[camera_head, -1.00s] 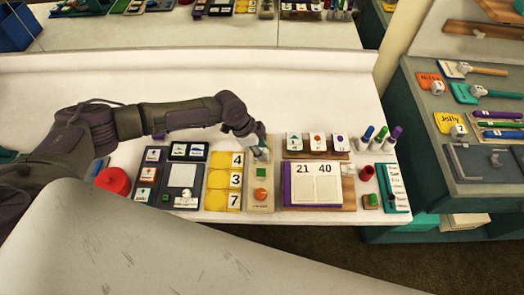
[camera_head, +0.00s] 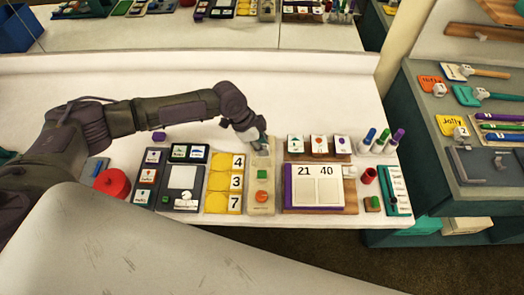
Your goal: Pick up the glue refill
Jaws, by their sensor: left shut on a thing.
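My left gripper (camera_head: 258,142) reaches in from the left and points down over the far end of a narrow beige board (camera_head: 262,209). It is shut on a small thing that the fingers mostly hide. I cannot tell from this view whether that thing is the glue refill, nor whether it is clear of the board. No other thing in view is plainly a glue refill. My right gripper is not in view.
The beige board carries a green block (camera_head: 262,174) and an orange disc (camera_head: 262,196). Yellow number cards (camera_head: 222,181) lie to its left, a purple-edged calendar board (camera_head: 318,207) to its right. Upright markers (camera_head: 382,139) stand at right. The white table behind is mostly clear.

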